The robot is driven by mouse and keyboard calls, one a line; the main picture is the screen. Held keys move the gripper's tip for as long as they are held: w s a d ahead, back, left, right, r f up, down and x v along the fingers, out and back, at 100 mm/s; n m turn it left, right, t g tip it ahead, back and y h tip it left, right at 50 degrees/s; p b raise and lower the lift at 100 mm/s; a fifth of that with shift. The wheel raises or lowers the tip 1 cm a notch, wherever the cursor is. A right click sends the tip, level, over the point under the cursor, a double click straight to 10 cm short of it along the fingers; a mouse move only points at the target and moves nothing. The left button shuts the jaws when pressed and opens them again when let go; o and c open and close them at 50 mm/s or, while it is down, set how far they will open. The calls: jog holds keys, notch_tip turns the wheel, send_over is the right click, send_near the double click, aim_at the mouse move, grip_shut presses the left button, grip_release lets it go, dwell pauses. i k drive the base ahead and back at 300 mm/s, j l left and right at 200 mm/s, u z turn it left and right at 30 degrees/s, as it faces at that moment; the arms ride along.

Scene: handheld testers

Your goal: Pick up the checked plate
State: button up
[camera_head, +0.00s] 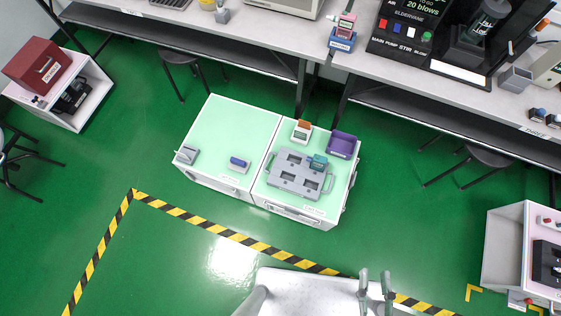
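A grey plate (285,181) with cut-out pockets and a handle at each end lies on the right mint-green cabinet top. It is the only plate-like thing I can make out; I cannot read a mark that says checked. A small teal tester (318,161) sits at its upper right pocket; the other pockets look empty. My gripper (375,276) is at the bottom edge, right of centre, with its two fingers apart and nothing between them. It is well away from the plate, below and to the right in the picture.
An orange-topped tester (302,131) and a purple bin (342,145) stand close behind the plate. The left cabinet (222,128) holds a grey block (187,154) and a blue tester (238,163). Striped tape (240,238) crosses the clear green floor in front. Benches (270,60) run behind.

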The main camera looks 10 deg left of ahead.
aim_at(290, 212)
jog(key=k+j, duration=0.3)
jog(key=k, duration=0.25)
jog(key=k+j+u, duration=0.1)
jog(key=k+j, duration=0.25)
jog(key=k, duration=0.25)
